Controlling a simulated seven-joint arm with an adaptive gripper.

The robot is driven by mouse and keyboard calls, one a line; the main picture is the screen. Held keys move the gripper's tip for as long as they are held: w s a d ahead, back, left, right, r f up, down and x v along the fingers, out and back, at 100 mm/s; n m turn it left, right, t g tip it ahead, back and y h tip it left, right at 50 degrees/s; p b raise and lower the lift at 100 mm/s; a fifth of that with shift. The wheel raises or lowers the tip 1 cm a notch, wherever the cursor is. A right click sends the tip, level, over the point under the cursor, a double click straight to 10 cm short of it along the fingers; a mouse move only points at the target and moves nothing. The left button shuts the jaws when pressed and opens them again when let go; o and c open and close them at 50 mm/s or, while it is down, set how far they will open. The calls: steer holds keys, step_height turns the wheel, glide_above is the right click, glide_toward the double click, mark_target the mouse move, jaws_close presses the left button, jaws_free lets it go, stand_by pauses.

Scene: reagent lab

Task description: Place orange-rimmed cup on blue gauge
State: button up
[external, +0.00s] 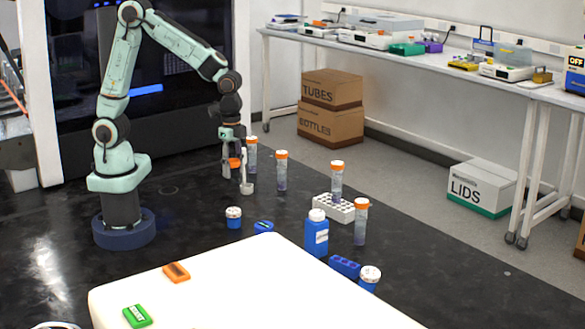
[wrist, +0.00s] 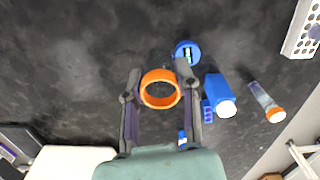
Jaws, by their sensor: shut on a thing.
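My gripper (external: 238,172) is shut on the orange-rimmed cup (external: 234,163), which is up off the dark surface in the external view. In the wrist view the cup's orange rim (wrist: 160,73) shows as a ring between the two fingers of my gripper (wrist: 158,80); the rest of the cup is hard to make out. The blue gauge (external: 264,226) lies flat near the back-left edge of the white table, to the right of and below my gripper in the external view. A round blue thing (wrist: 187,43) lies beyond the right fingertip in the wrist view; I cannot tell whether it is the gauge.
A blue jar (external: 234,220) stands left of the gauge. A blue bottle (external: 316,236), a white rack (external: 322,211) and several orange-capped tubes stand to the right. Green (external: 137,316) and orange (external: 176,272) gauges lie on the white table (external: 250,285).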

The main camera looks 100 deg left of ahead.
steer(key=w+f, duration=0.6)
steer(key=shift+w+a, duration=0.1)
steer(key=shift+w+f, duration=0.15)
steer(key=shift+f, duration=0.8)
steer(key=shift+w+f, duration=0.15)
steer(key=shift+f, duration=0.8)
steer(key=shift+f, duration=0.15)
steer(key=o, duration=1)
step_height(320, 180, up, 12)
steer(key=f, duration=0.1)
steer(key=s+r+n, duration=0.1)
steer(key=s+n, duration=0.1)
steer(key=s, duration=0.6)
steer(key=s+r+n, duration=0.2)
steer(key=s+n, duration=0.1)
steer(key=s, duration=0.5)
steer(key=s+a+r+n, duration=0.1)
steer(key=s+r+n, duration=0.1)
steer(key=s, duration=0.6)
steer(key=shift+s+a+r+n+y, duration=0.1)
steer(key=shift+s+r+n+y, duration=0.05)
steer(key=shift+s+n+y, duration=0.2)
